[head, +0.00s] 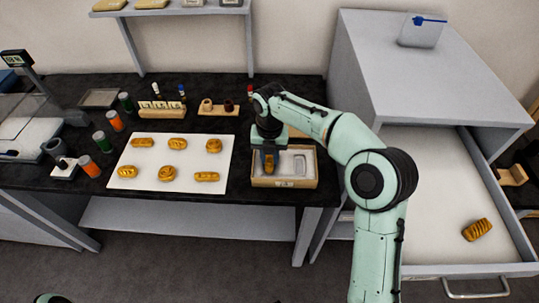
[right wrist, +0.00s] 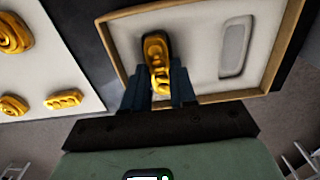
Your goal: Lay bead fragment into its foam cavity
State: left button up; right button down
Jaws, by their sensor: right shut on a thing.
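My right gripper (head: 269,158) is shut on a gold bead fragment (right wrist: 157,64), over the left part of a wooden-rimmed foam box (head: 256,182). In the right wrist view the fragment lies between the two dark fingers (right wrist: 160,92), lined up with a dark cavity in the pale foam (right wrist: 198,62). I cannot tell whether it touches the cavity floor. A second, empty cavity (right wrist: 235,48) is to its right. In the head view the gripper and arm hide part of the box and most of the fragment. My left gripper is out of view.
A white mat (head: 195,150) with several gold fragments lies left of the box. Jars, a wooden rack (head: 162,109) and a scale stand behind and left. An open drawer (head: 440,200) at right holds one gold piece (head: 477,230). A shelf (head: 180,10) is above.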

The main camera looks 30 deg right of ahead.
aim_at(269, 159)
jog(key=shift+f, duration=0.3)
jog(key=c, duration=0.9)
grip_release()
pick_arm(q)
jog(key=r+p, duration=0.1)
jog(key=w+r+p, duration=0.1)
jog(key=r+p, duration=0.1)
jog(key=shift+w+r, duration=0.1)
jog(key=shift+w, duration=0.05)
pick_arm(e)
notch_tip(269, 159, up, 13)
jog(key=shift+f, duration=0.15)
jog(key=shift+f, duration=0.1)
